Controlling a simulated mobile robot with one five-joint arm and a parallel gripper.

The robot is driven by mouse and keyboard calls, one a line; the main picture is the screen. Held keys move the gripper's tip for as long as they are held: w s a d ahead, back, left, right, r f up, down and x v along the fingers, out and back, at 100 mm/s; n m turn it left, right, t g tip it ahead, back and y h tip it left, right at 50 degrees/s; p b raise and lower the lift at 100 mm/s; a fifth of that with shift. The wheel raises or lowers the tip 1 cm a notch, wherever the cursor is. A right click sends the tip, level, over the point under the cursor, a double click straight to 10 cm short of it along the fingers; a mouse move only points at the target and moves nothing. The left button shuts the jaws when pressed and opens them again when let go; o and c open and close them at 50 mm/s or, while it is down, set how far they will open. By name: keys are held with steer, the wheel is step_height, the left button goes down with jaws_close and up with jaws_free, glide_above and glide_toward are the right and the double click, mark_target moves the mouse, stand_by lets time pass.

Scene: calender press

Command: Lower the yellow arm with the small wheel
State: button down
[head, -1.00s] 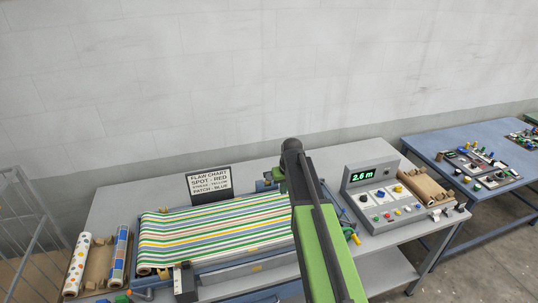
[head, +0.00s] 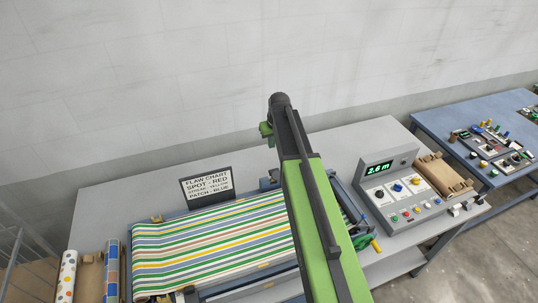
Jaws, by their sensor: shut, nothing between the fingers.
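The press bed (head: 215,241) carries a striped sheet in green, yellow, blue and white. At its right end, a small yellow-tipped part (head: 376,246) sticks out beside a dark green part (head: 361,243). I cannot tell whether this is the yellow arm, and I can make out no small wheel. My own green and black arm rises through the middle of the view and covers part of the press's right end.
A grey console (head: 402,191) reading 2.6 m stands right of the press. A flaw chart sign (head: 207,186) stands behind the sheet. Patterned rolls (head: 112,272) lie at the left. A wire cage (head: 22,255) is at far left, a blue table (head: 470,120) at right.

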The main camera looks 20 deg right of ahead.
mark_target(273, 175)
steer(key=shift+w+d, duration=0.1)
steer(key=shift+d, duration=0.05)
steer(key=f+b, duration=0.3)
steer(key=b, duration=0.1)
steer(key=f+b, duration=0.3)
steer(key=f, duration=0.1)
steer(key=s+f+b, duration=0.1)
steer(key=f+b, duration=0.3)
steer(key=shift+f+b, duration=0.2)
steer(key=shift+b, duration=0.15)
steer(key=shift+w+d, duration=0.1)
